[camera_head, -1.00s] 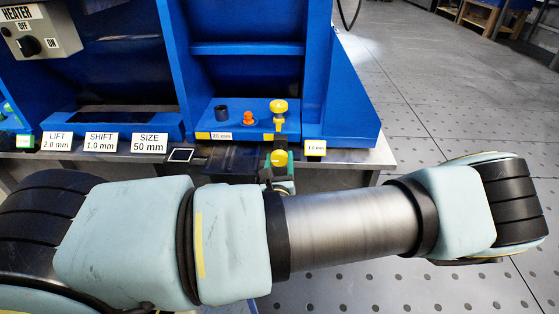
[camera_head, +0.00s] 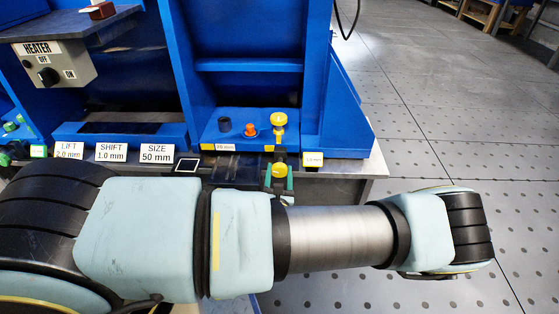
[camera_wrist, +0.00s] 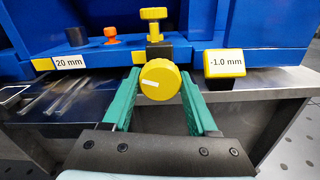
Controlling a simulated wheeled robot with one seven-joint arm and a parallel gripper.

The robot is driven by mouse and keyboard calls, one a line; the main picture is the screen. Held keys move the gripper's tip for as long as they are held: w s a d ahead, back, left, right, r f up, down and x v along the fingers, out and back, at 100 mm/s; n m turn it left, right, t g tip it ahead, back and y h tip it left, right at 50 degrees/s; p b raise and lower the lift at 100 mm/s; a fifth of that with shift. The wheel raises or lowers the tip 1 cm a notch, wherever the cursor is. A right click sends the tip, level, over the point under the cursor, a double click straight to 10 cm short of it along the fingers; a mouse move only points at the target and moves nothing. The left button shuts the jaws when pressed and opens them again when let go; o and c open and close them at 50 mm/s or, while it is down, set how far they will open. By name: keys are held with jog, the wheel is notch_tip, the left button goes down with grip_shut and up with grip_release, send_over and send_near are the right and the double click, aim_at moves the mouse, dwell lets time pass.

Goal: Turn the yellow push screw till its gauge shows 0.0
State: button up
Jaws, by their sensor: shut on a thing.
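The yellow push screw (camera_wrist: 159,81) has a round knurled knob with a white mark pointing left and slightly up. It faces the wrist camera at the front of the blue machine and also shows in the head view (camera_head: 279,170). My gripper (camera_wrist: 160,77) has its green fingers on the knob's left and right sides and is shut on it; the contact itself is partly hidden. The gauge (camera_wrist: 224,64) is a yellow-framed label right of the knob, reading -1.0 mm. It is small in the head view (camera_head: 313,159).
Another yellow knob (camera_wrist: 154,14) stands upright just behind the screw. An orange knob (camera_wrist: 110,35), a black cylinder (camera_wrist: 77,36) and a 20 mm label (camera_wrist: 69,62) are to the left. LIFT, SHIFT and SIZE signs (camera_head: 111,152) stand further left. Open floor lies right.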

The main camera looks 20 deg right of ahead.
jog(key=m+p, duration=0.3)
jog(key=shift+r, duration=0.3)
jog(key=m+p, duration=0.2)
jog(key=m, duration=0.1)
jog(key=shift+f+m+p, duration=0.1)
jog(key=shift+m+p, duration=0.2)
jog(key=shift+p, duration=0.1)
jog(key=m+p, duration=0.1)
jog(key=m, duration=0.2)
jog(key=shift+f+m+p, duration=0.15)
jog(key=shift+m+p, duration=0.55)
jog(key=shift+m, duration=1.4)
jog(key=o, duration=1.4)
